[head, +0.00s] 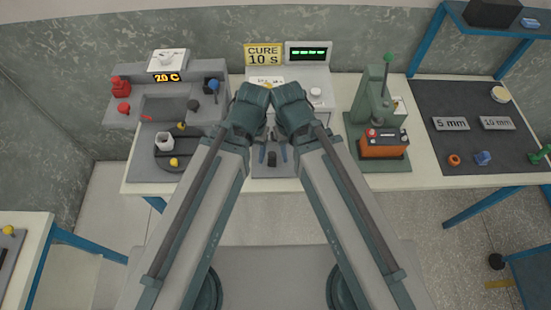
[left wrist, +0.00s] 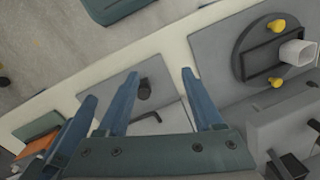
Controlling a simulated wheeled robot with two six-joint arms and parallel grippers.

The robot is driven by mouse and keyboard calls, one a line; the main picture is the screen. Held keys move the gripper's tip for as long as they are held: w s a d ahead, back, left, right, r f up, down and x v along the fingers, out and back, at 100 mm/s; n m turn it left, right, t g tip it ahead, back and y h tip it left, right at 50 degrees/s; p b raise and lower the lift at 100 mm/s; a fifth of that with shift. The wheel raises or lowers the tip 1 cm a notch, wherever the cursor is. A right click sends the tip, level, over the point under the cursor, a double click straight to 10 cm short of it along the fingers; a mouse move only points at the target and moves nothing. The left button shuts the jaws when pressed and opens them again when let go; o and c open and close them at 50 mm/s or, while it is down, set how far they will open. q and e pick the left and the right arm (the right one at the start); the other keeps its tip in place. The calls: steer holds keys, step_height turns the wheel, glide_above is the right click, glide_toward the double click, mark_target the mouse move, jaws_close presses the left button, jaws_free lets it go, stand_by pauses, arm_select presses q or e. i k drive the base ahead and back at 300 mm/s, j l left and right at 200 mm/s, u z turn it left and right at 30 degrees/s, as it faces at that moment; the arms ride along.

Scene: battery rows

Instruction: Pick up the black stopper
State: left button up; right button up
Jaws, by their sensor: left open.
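A short black stopper (head: 272,158) stands on a grey pad at the front middle of the bench. In the left wrist view the black stopper (left wrist: 144,90) shows between my left fingers, closer to the left one in the picture. My left gripper (left wrist: 160,74) is open and empty, with blue fingers apart and no visible contact. In the head view my left gripper (head: 262,152) is partly hidden by its own arm. My right gripper (head: 284,152) is close beside it; its jaw opening is hidden.
A grey station with a round dark fixture and yellow knobs (head: 174,162) stands to the left. A green press (head: 376,100) with an orange battery (head: 384,145) stands to the right. A dark mat (head: 460,95) lies further right. The cure unit (head: 316,78) is behind.

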mark_target(272, 156)
steer(key=z, duration=1.4)
steer(key=k+j+z, duration=0.1)
steer(key=k+z, duration=0.15)
steer(key=k, duration=0.65)
